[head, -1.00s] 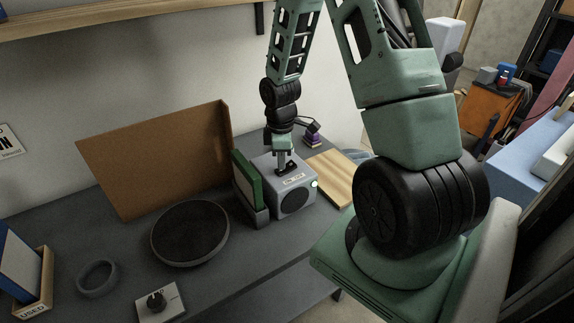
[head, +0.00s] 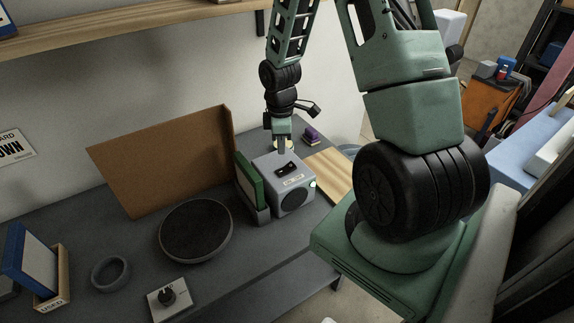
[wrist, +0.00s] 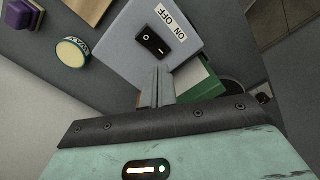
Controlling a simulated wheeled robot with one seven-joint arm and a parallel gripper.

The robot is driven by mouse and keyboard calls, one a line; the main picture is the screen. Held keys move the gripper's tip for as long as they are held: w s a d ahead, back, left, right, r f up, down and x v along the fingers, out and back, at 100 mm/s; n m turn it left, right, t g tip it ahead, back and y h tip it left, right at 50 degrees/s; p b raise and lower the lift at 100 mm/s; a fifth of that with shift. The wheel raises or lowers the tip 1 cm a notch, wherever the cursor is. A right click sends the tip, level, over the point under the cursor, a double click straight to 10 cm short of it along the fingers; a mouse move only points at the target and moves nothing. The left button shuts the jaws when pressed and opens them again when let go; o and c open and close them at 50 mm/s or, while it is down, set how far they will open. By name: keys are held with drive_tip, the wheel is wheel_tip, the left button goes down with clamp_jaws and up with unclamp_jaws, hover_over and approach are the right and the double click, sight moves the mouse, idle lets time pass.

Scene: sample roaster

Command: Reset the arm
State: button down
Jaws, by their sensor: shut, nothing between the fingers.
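My gripper (head: 282,146) is shut and empty. In the head view its fingers point down just above and behind the grey box with the rocker switch (head: 293,192). In the wrist view the shut fingers (wrist: 157,88) show in front of the box's grey top (wrist: 130,45). The black rocker switch (wrist: 152,41) lies beyond the fingertips, beside an ON OFF label (wrist: 170,22). A gap seems to separate the fingertips from the box, though the wrist view alone does not settle it. A small light glows on the box's right edge in the head view.
A green-and-white item (head: 247,180) stands in a grey holder left of the box. A brown panel (head: 170,160), a dark round plate (head: 196,230), a ring (head: 111,272) and a knob box (head: 169,298) are further left. A wooden board (head: 329,172) and purple item (head: 311,135) lie right.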

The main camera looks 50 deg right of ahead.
idle(0.4)
drive_tip(key=s+a+r+b, duration=0.1)
drive_tip(key=a+r+b, duration=0.15)
drive_tip(key=a, duration=0.65)
drive_tip(key=s+a+r+b, duration=0.1)
drive_tip(key=a+b, duration=0.2)
drive_tip(key=a, duration=0.7)
drive_tip(key=s+a+r+m+b, duration=0.1)
drive_tip(key=s+a+b, duration=0.4)
drive_tip(key=s+a, duration=0.9)
drive_tip(key=s+r, duration=0.1)
drive_tip(key=s, duration=0.2)
drive_tip(key=shift+a+r+y, duration=0.15)
drive_tip(key=shift+r+y, duration=0.05)
drive_tip(key=shift+y, duration=0.1)
